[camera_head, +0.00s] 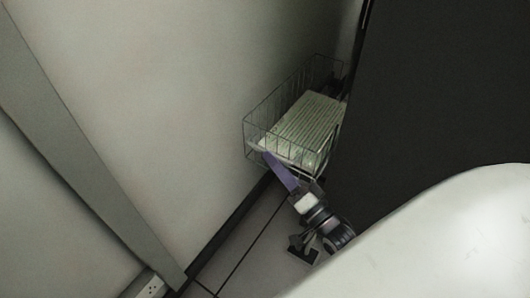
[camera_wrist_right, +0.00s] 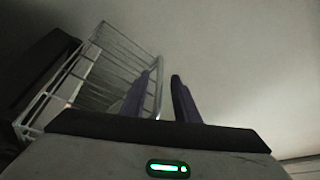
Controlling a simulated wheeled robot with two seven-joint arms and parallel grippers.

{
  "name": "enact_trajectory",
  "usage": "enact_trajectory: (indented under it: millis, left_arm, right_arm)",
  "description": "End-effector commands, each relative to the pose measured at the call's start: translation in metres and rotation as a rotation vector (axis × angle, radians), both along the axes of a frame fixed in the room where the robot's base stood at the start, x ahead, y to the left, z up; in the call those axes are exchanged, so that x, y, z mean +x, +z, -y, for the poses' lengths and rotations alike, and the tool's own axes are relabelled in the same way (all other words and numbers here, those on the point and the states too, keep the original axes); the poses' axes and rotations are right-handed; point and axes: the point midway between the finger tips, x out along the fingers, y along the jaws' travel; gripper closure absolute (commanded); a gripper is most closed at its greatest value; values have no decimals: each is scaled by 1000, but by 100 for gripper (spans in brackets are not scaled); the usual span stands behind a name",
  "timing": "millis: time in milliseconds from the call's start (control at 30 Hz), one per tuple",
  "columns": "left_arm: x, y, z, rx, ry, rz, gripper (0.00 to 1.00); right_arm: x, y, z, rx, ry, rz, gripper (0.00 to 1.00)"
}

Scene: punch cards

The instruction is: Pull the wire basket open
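The wire basket (camera_head: 262,130) sits between the pale wall and a dark panel in the head view, holding a row of cream cards (camera_head: 311,118). My right gripper (camera_head: 270,160) reaches up to the basket's near end, its purple fingers at the front wires. In the right wrist view the basket (camera_wrist_right: 100,68) is at upper left. There the two fingers of my right gripper (camera_wrist_right: 160,92) stand apart, with the basket's end rim showing in the gap. Whether the fingers touch the wire I cannot tell. My left gripper is not in view.
A dark panel (camera_head: 440,90) stands close on the right of the basket. A pale wall (camera_head: 170,110) runs along its left. The tiled floor (camera_head: 235,255) below is mostly clear, with a wall socket (camera_head: 152,287) at bottom left.

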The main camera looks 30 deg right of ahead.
Motion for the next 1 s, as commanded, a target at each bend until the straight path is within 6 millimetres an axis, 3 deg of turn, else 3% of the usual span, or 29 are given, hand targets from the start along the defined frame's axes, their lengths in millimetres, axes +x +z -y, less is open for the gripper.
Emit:
enact_trajectory:
  millis: [100,300,633,800,1000]
  left_arm:
    - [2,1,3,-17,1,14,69]
    - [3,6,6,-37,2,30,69]
    - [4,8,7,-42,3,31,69]
    - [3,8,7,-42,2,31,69]
    - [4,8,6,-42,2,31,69]
  right_arm:
    - [21,4,-1,0,0,4,72]
    - [41,8,-3,-1,0,0,72]
    - [45,9,-3,-1,0,-2,72]
    - [44,9,-3,-1,0,-1,99]
    - [44,9,-3,-1,0,-1,100]
